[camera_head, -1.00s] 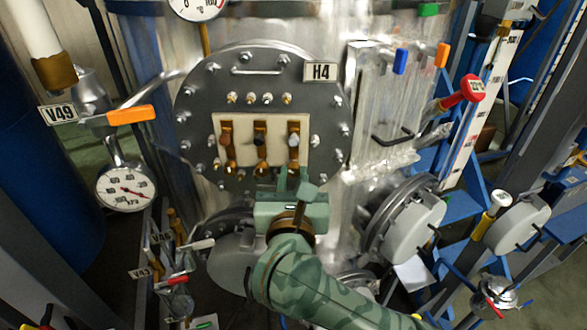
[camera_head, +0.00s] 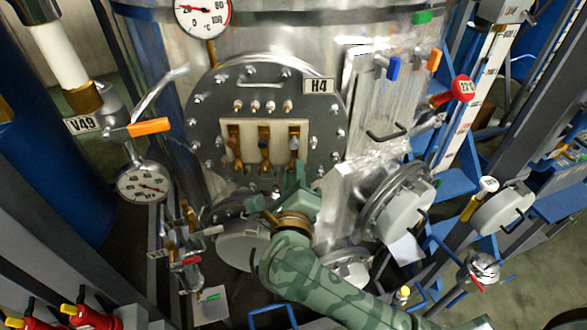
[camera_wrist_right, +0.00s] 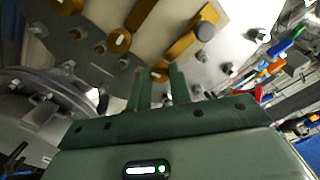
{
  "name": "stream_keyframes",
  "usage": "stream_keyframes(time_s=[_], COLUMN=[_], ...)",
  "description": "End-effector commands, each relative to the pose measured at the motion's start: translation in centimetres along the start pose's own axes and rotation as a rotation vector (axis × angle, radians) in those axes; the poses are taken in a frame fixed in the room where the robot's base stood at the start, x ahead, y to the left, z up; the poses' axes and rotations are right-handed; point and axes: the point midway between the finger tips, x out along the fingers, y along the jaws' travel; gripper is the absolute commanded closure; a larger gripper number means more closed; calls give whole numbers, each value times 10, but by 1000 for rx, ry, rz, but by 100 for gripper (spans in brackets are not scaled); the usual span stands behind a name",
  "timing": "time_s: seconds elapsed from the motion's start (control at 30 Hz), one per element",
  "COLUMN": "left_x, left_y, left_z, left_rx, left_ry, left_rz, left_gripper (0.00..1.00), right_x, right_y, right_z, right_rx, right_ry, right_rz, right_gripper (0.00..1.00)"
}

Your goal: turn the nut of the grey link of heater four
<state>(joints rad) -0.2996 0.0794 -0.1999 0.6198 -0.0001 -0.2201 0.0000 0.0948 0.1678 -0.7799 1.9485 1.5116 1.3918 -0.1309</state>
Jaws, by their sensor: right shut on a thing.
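Heater four is a round grey bolted flange with an H4 plate (camera_head: 319,86). Its cream panel (camera_head: 279,130) carries three brass links side by side. The grey link (camera_head: 295,143) is the right one and has a grey knob; it also shows in the right wrist view (camera_wrist_right: 186,45). My right gripper (camera_head: 298,170), in green camouflage, reaches up from below to this link's lower end. In the right wrist view its fingers (camera_wrist_right: 160,76) are closed around the small brass nut (camera_wrist_right: 160,69) there. The fingers partly hide the nut. My left gripper is not in view.
The other two links (camera_head: 263,145) sit just left. Bolts ring the flange. A grey round cover (camera_head: 408,205) is at the lower right, another (camera_head: 243,245) below the flange. Valve V49's orange handle (camera_head: 149,127) and a gauge (camera_head: 145,186) are at the left.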

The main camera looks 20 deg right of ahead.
Motion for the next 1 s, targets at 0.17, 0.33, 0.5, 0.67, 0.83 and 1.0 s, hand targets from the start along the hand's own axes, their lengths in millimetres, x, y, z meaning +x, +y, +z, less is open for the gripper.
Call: stream_keyframes(time_s=[0.17, 0.33, 0.5, 0.67, 0.83, 1.0], left_x=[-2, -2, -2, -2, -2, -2], left_y=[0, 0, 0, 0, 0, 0], left_z=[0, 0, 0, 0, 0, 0], left_rx=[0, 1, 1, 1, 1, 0], left_ry=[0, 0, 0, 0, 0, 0], left_rz=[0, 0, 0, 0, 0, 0], left_gripper=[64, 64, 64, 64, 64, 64], right_x=[0, 0, 0, 0, 0, 0], right_y=[0, 1, 1, 1, 1, 1], right_z=[-1, -1, -1, -1, -1, -1], right_rx=[-166, -326, -478, -602, -702, -766], right_ry=[3, 2, 2, 2, 2, 1], right_rz=[0, 1, 1, 1, 1, 1], right_gripper=[100, 100, 100, 100, 100, 100])
